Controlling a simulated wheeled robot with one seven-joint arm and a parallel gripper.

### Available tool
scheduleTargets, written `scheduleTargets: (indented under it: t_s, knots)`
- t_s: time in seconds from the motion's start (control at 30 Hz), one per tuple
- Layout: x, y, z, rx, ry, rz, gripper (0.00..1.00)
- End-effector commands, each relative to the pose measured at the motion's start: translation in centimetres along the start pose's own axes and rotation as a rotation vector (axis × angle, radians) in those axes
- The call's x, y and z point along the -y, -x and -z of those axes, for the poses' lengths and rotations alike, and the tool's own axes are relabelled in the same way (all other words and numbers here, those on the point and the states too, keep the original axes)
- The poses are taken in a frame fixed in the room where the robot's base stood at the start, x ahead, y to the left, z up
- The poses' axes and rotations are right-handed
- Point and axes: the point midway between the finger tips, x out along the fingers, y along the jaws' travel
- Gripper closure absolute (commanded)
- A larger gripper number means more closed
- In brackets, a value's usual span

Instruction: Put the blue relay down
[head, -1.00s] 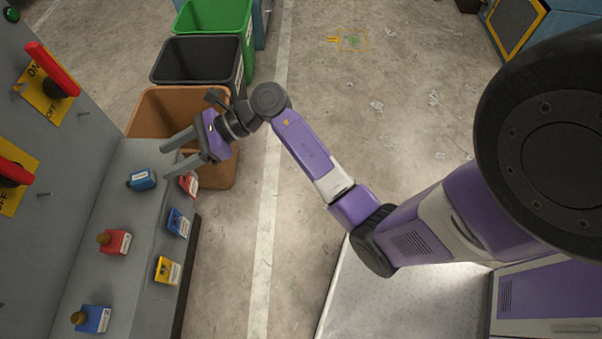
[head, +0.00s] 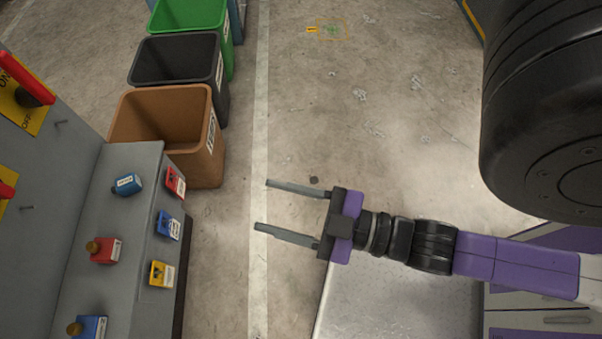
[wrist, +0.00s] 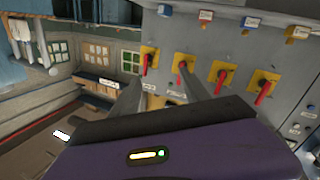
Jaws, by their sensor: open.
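The blue relay (head: 127,184), a small block with a pale label, lies on the grey ledge (head: 118,222) near its back end in the head view. It sits slightly askew, and nothing holds it. My gripper (head: 262,206) is open and empty over the floor, well to the right of the ledge, its fingers pointing left. In the wrist view, my gripper's fingers (wrist: 162,88) are spread in front of a grey panel with several red levers.
The ledge also bears a red block (head: 106,251) and another blue block (head: 91,328), both with brown knobs. Red, blue and yellow blocks line its sloped front. Brown (head: 211,166), black (head: 222,85) and green (head: 229,40) bins stand behind it. The floor around my gripper is clear.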

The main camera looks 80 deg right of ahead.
Motion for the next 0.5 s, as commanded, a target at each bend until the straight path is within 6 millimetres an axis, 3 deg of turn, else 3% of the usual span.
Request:
scheduleTargets:
  t_s: [0.1,0.2,0.5]
  knots:
    - [-0.1,2.9,-1.3,0.132,-0.203,0.038,0.46]
    - [-0.1,4.2,-2.0,0.203,-0.310,0.051,0.46]
    - [-0.1,4.9,-2.3,0.240,-0.368,0.055,0.46]
